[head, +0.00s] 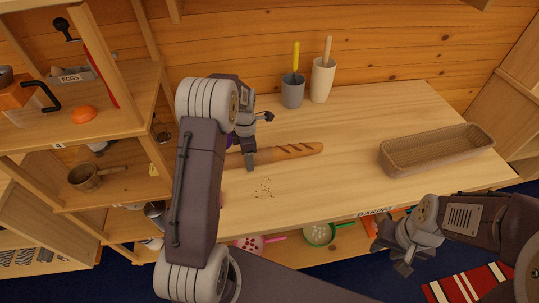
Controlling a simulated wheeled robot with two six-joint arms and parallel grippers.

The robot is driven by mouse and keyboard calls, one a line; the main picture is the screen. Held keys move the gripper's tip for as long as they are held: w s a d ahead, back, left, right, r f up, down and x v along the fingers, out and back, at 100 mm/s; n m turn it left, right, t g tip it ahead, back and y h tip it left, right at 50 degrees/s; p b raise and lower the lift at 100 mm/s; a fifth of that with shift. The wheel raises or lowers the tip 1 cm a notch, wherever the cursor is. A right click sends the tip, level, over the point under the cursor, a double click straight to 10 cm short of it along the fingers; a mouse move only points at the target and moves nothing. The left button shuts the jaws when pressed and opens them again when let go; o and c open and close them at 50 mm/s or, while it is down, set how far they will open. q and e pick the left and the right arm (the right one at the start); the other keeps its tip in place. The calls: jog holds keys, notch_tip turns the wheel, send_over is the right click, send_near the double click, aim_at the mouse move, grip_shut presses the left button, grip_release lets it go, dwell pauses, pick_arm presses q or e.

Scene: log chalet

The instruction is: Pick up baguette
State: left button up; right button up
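The baguette (300,150) lies on the wooden counter (340,195), its scored right end in clear view. Its left part is hidden behind my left arm and gripper. My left gripper (258,139) is open at the baguette's left part. One finger overlaps the bread in the picture and the other is apart from it, towards the back. I cannot tell whether the near finger touches it. My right gripper (391,258) is open and empty, low in front of the counter's front edge.
A long wicker basket (440,150) stands on the counter at right. A grey cup (292,92) and a cream cup (322,80) with utensils stand at the back. Crumbs (264,188) lie in front of the baguette. Wooden shelves (115,130) stand at left.

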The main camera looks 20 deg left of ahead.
pick_arm(q)
grip_shut()
jog(key=shift+w+r, duration=0.1)
jog(key=shift+r, duration=0.45)
notch_tip(320, 180, up, 3)
jog(key=shift+r, duration=0.1)
jog(key=w+d+r, duration=0.1)
jog(key=d+r, duration=0.1)
jog(key=d, duration=0.1)
jog(key=w+d+r, duration=0.1)
jog(key=d+r, duration=0.1)
jog(key=d, duration=0.2)
jog(key=w+d+r, duration=0.2)
jog(key=d, duration=0.2)
jog(key=shift+r+p, duration=0.3)
jog(key=shift+r, duration=0.1)
